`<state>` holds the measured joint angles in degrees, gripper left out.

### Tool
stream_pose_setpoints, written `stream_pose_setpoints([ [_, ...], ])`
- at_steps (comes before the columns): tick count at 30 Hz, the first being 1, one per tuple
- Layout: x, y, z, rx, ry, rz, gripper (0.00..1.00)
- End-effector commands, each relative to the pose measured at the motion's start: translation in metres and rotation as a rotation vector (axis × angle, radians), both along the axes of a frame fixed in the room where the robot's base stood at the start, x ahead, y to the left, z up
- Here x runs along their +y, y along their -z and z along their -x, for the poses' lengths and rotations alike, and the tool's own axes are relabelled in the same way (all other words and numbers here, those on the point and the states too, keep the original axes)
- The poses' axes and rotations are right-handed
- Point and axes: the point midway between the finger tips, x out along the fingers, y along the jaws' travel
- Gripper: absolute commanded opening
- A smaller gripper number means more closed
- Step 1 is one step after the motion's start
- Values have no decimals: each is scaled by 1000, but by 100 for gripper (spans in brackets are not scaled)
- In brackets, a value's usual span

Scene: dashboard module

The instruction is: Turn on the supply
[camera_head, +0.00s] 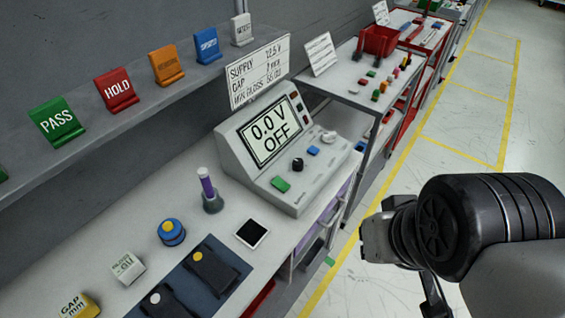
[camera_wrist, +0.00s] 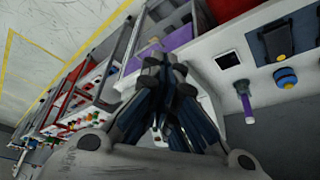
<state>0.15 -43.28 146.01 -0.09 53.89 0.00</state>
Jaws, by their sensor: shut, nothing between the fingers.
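The supply (camera_head: 233,158) is a grey sloped console on the workbench in the head view. Its screen (camera_head: 269,135) reads "0.0 V OFF". On its front ledge are a green button (camera_head: 281,184), a black knob (camera_head: 298,164), a blue button (camera_head: 313,150) and a white knob (camera_head: 329,137). Small red and dark controls sit beside the screen. My gripper (camera_wrist: 165,62) is shut and empty in the wrist view, and its fingers hide most of the supply there. In the head view my arm is at the right, over the floor, apart from the supply.
A sign (camera_head: 257,72) behind the supply reads "SUPPLY 12.5 V". Coloured stands line the shelf (camera_head: 88,138). The floor (camera_head: 450,110) at right is open.

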Motion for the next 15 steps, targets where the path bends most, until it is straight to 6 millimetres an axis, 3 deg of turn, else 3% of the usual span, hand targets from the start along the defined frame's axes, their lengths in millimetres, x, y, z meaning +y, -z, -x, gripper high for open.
stream_pose_setpoints([
  [5,3,-7,-10,14,18,-17,0],
  [8,10,-21,-31,41,62,-54,0],
  [15,45,-46,-125,153,261,-185,0],
])
